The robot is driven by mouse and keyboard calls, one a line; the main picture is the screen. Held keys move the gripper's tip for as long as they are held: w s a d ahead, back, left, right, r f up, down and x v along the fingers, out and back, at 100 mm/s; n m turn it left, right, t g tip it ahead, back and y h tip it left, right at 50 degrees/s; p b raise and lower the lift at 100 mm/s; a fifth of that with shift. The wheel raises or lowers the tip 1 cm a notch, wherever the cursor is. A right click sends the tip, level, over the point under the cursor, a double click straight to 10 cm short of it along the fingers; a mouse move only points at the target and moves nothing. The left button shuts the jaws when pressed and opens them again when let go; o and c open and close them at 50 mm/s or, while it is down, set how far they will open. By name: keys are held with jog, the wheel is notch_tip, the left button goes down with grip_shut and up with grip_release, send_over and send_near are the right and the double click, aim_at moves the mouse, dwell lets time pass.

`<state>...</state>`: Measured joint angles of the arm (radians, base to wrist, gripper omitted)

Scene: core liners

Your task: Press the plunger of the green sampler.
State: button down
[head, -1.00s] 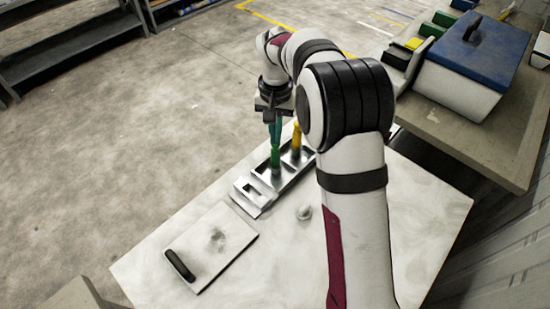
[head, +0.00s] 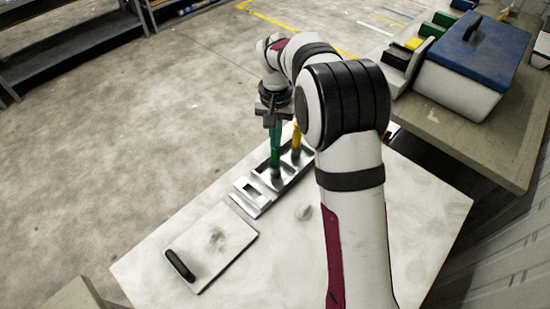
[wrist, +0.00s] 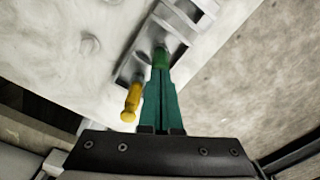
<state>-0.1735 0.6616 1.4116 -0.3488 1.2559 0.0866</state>
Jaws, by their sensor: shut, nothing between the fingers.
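The green sampler (head: 275,163) stands upright in a slotted metal rack on the table. In the wrist view its green top (wrist: 161,57) shows just beyond my fingertips. My gripper (head: 275,147) is directly above it, pointing down, with its teal fingers shut together and nothing between them. In the wrist view the closed fingertips (wrist: 160,72) overlap the sampler's top and seem to touch it. The plunger is hidden behind the fingers, so I cannot tell how far in it is.
A yellow sampler (head: 296,137) stands close beside, to the right, in the same rack (head: 243,198). A white board with a black handle (head: 180,265) lies at the table's front left. A blue-lidded box (head: 470,60) stands on the bench at right.

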dwell(0.3)
jog(key=shift+r, duration=3.45)
jog(key=s+d+r+m, duration=0.1)
jog(key=s+d+r, duration=0.15)
jog(key=s, duration=0.35)
jog(key=s+d+r, duration=0.1)
jog(key=s+r, duration=0.2)
jog(key=s, duration=0.4)
jog(key=s+f+y, duration=0.1)
jog(key=s+f, duration=0.1)
jog(key=s, duration=0.8)
jog(key=s+d+f+m, duration=0.1)
jog(key=s+f, duration=0.2)
jog(key=s, duration=0.7)
jog(key=shift+s+m+y, duration=0.15)
jog(key=shift+m+y, duration=0.15)
jog(key=shift+y, duration=0.1)
